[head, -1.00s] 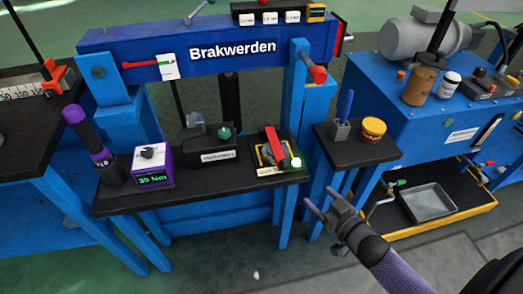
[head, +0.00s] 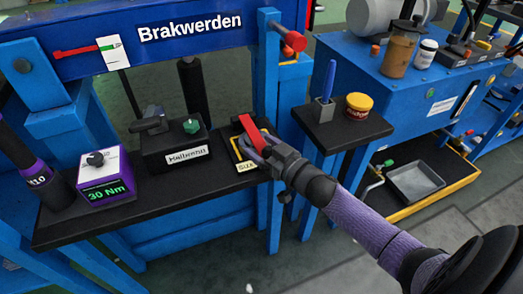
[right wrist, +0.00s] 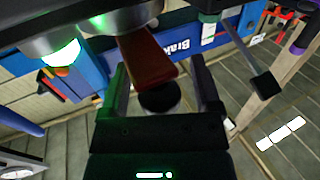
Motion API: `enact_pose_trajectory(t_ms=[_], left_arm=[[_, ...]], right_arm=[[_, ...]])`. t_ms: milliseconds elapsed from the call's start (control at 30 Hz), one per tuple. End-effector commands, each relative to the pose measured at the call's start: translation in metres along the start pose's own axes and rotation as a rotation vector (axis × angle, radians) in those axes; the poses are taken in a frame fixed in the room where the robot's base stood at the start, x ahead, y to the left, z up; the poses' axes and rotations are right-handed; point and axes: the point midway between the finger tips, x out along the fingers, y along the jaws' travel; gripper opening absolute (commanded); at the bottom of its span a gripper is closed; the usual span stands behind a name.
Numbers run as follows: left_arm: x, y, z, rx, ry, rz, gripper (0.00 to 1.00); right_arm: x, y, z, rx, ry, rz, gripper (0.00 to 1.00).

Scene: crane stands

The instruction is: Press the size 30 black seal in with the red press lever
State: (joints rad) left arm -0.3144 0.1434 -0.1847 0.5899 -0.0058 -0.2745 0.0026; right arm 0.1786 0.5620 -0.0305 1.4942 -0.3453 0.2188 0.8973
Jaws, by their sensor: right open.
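The red press lever (head: 253,134) stands tilted on a small yellow-edged unit (head: 244,162) at the right end of the black bench top. My right gripper (head: 261,150) is at the lever and covers part of it and the unit. In the right wrist view, its two fingers (right wrist: 161,84) are apart, with the red-brown lever (right wrist: 147,55) reaching toward the gap between them. I cannot tell whether they touch it. A dark round piece (right wrist: 160,97) shows between the fingers; I cannot tell what it is. No size 30 black seal can be made out. My left gripper is not in view.
On the bench (head: 105,213) stand a black box with a green knob (head: 178,148) and a purple box reading 30 Nm (head: 104,172). A side shelf (head: 342,127) holds a blue pen in a holder (head: 325,98) and a yellow tub (head: 358,106). A blue post (head: 266,60) rises behind the lever.

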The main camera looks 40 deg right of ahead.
Motion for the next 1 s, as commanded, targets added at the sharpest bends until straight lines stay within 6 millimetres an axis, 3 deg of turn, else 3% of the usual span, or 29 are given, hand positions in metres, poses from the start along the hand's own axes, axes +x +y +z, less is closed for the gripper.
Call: enact_pose_trajectory(t_ms=[200, 600, 1000], left_arm=[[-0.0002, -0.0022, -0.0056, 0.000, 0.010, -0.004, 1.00], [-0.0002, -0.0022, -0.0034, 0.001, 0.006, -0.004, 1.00], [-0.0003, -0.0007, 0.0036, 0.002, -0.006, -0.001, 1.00]], right_arm=[[0.0005, 0.0001, -0.0006, 0.000, 0.000, 0.000, 0.81], [0.0002, 0.0000, -0.0003, 0.001, 0.000, 0.000, 0.00], [0.0001, 0.0000, 0.0000, 0.001, -0.001, 0.000, 0.00]])
